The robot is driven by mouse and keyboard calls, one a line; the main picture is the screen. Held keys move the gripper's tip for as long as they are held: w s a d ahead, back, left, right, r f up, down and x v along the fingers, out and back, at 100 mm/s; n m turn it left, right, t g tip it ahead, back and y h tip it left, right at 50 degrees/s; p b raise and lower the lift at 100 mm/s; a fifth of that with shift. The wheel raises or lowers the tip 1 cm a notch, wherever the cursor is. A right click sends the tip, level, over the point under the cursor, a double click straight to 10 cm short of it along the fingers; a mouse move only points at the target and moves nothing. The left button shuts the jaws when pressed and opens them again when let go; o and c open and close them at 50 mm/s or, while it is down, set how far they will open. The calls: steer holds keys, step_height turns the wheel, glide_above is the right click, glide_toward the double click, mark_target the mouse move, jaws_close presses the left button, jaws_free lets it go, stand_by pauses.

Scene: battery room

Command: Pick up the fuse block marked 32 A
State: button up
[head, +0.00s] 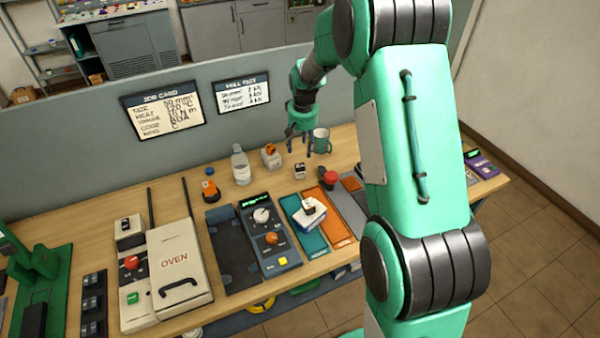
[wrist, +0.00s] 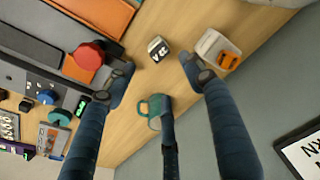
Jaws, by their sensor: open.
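A small black-and-white block (head: 300,171) stands on the wooden bench. It also shows in the wrist view (wrist: 158,49), with dark marks on a white face too small to read surely as 32 A. My gripper (head: 307,150) is open and empty above the bench, behind and above this block in the head view. In the wrist view the block lies just beyond the spread fingers (wrist: 157,68), apart from them. Another small dark-and-white block (head: 309,206) sits on a white and blue item; its marking is unreadable.
A teal mug (head: 322,141) stands close to my fingers. A white block with an orange top (head: 271,157), a bottle (head: 240,165) and a red round knob (head: 331,178) are near. A grey partition (head: 60,155) rises behind the bench.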

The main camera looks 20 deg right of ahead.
mark_target(300, 166)
steer(key=shift+f, duration=0.15)
steer(key=shift+w+d+f+b, duration=0.1)
steer(key=shift+w+f+b, duration=0.1)
steer(key=shift+f, duration=1.15)
steer(key=shift+w+a+f+b, duration=0.1)
steer(key=shift+w+f+b, duration=0.15)
steer(key=shift+f, duration=1.15)
steer(key=shift+w+d+f+b, duration=0.1)
steer(key=shift+w+f+b, duration=0.1)
steer(key=shift+f, duration=1.15)
steer(key=shift+f, duration=0.1)
steer(key=shift+w+d+f+b, duration=0.1)
steer(key=shift+f+b, duration=0.1)
steer(key=shift+f, duration=0.65)
steer(key=shift+w+a+f+b, duration=0.1)
steer(key=shift+f+b, duration=0.1)
steer(key=shift+f, duration=0.6)
steer(key=shift+w+d+f+b, duration=0.1)
steer(key=shift+f+b, duration=0.1)
steer(key=shift+f, duration=0.65)
steer(key=c, duration=1.3)
